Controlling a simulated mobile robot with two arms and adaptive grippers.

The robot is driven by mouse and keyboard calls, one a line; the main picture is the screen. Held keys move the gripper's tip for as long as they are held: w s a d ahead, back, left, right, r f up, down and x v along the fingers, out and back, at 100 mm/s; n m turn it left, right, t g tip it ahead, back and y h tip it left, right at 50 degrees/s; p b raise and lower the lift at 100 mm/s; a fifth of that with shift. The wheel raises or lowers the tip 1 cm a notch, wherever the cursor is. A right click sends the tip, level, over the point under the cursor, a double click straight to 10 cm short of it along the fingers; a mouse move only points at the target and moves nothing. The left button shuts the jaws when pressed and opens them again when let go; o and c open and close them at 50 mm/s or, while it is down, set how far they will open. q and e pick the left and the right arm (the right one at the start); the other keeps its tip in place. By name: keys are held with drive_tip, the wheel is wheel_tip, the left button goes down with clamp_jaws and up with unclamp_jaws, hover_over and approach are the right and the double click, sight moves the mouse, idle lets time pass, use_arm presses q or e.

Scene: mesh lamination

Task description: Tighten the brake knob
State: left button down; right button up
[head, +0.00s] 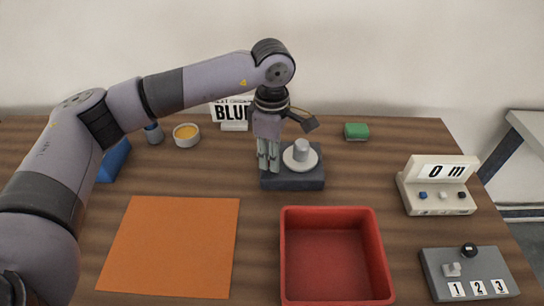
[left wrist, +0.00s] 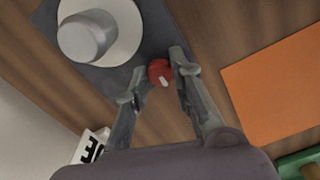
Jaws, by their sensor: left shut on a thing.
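The brake knob (left wrist: 160,72) is small and red with a white pointer mark. It sits at the edge of a dark grey base (head: 306,183), which carries a white disc (head: 288,157) with a light grey cylinder (head: 301,148) on it. My left gripper (head: 268,166) points down at the left part of the base. In the left wrist view its fingers (left wrist: 158,78) are on either side of the knob, shut on it. In the head view the gripper hides the knob. My right gripper is in neither view.
An orange mat (head: 172,246) and a red tray (head: 334,292) lie in front. A white display box (head: 437,190) and a grey panel numbered 1 to 3 (head: 468,272) stand at right. A green block (head: 356,131), a sign (head: 233,112) and a small bowl (head: 187,135) are behind.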

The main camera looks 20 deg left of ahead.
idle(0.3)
use_arm(q)
drive_tip(key=c, duration=1.4)
unclamp_jaws()
wheel_tip(320, 180, up, 12)
